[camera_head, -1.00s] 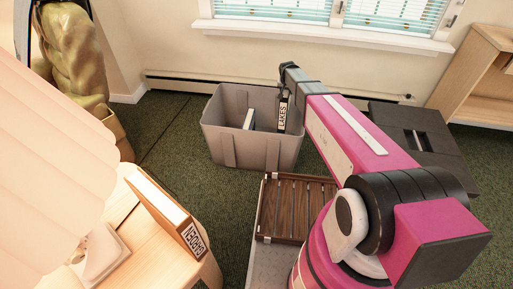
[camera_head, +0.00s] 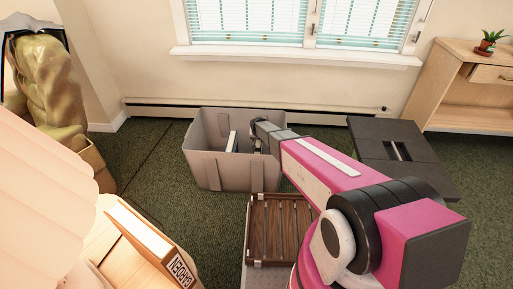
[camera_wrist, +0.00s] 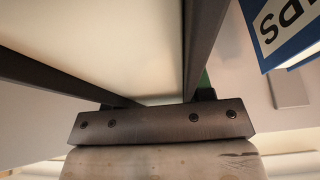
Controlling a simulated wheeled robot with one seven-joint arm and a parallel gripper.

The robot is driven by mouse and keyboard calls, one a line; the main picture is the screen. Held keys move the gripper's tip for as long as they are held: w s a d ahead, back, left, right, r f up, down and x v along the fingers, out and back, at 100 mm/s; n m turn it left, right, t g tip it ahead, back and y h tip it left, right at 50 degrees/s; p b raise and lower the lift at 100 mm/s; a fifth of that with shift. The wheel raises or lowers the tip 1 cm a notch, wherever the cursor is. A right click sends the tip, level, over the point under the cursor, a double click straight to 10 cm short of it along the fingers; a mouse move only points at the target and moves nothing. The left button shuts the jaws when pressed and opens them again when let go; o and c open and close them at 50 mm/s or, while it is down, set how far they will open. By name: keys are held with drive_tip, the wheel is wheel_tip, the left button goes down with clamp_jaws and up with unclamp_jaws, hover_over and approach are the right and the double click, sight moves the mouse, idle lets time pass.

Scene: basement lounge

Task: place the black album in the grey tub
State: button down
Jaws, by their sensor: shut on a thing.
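The grey tub (camera_head: 222,172) stands on the carpet below the window. My gripper (camera_head: 257,143) reaches down into it at its right side, partly hidden by my arm. In the wrist view my gripper is shut on the album (camera_wrist: 115,40), whose broad pale face lies between the two dark fingers. The album's black cover and LAKES label are hidden now. A blue-edged book (camera_wrist: 290,32) stands in the tub beside the held album; in the head view this book (camera_head: 232,141) shows as a pale slab, apart from my gripper.
A book with a brown cover (camera_head: 148,235) lies on the wooden table at lower left beside a lamp (camera_head: 40,180). A slatted brown tray (camera_head: 275,225) is in front of the tub. A black table (camera_head: 400,150) stands to the right. Carpet left of the tub is clear.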

drive_tip(key=shift+f, duration=2.3)
drive_tip(key=c, duration=0.5)
unclamp_jaws()
drive_tip(key=v, duration=1.2)
drive_tip(key=shift+s+d, duration=0.15)
drive_tip(key=s+d+r+g, duration=0.2)
drive_tip(key=s+d+r, duration=0.8)
drive_tip(key=s, duration=0.4)
drive_tip(key=s+d+r+g, duration=0.2)
drive_tip(key=s+d+r, duration=0.8)
drive_tip(key=s+d, duration=0.3)
drive_tip(key=s, duration=0.2)
drive_tip(key=shift+s, duration=0.25)
